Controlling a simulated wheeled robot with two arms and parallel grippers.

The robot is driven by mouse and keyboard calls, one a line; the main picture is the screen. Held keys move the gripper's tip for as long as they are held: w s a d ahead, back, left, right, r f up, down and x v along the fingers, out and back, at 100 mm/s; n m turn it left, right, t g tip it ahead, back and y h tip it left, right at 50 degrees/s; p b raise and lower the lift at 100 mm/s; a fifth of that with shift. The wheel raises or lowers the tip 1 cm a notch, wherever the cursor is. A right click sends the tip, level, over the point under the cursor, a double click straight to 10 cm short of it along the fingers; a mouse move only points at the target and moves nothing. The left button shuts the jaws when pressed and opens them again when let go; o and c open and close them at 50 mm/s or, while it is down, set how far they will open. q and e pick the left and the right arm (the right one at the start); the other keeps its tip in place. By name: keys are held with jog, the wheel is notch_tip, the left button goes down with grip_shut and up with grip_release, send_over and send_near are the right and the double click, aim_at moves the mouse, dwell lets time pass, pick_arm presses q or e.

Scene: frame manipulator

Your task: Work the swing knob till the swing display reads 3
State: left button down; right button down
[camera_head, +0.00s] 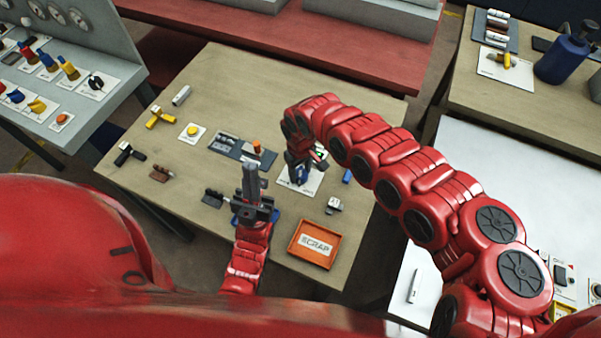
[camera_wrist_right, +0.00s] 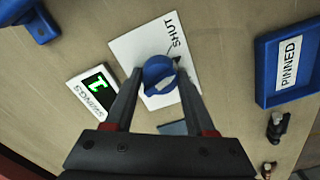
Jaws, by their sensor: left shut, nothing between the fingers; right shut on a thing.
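The blue swing knob (camera_wrist_right: 160,72) stands on a white plate (camera_wrist_right: 125,50) marked SHUT at one edge. My right gripper (camera_wrist_right: 161,78) is shut on the knob, one finger on each side. In the head view my right gripper (camera_head: 301,160) is over the white plate (camera_head: 313,182), hiding much of it. The swing display (camera_wrist_right: 94,91), labelled SWINGS, lies beside the plate and shows a green 1. My left gripper (camera_head: 250,168) is shut and empty, to the left of the plate above the table.
A blue tray (camera_wrist_right: 265,95) labelled PINNED and an orange SCRAP tray (camera_head: 338,254) are near the knob. A yellow button (camera_head: 193,130) and small parts lie on the left of the wooden table (camera_head: 215,75). The table's back is clear.

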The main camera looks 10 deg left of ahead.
aim_at(301, 171)
jog(key=n+b, duration=0.1)
jog(key=n, duration=0.4)
jog(key=shift+n+b, duration=0.3)
jog(key=shift+b, duration=0.1)
dwell(0.3)
jog(key=shift+c, duration=1.2)
grip_release()
jog(key=shift+w+r, duration=0.15)
jog(key=shift+r, duration=0.35)
notch_tip(301, 171, up, 6)
jog(key=shift+b, duration=0.3)
notch_tip(301, 171, up, 10)
jog(key=p, duration=0.7)
jog(key=shift+r, duration=0.25)
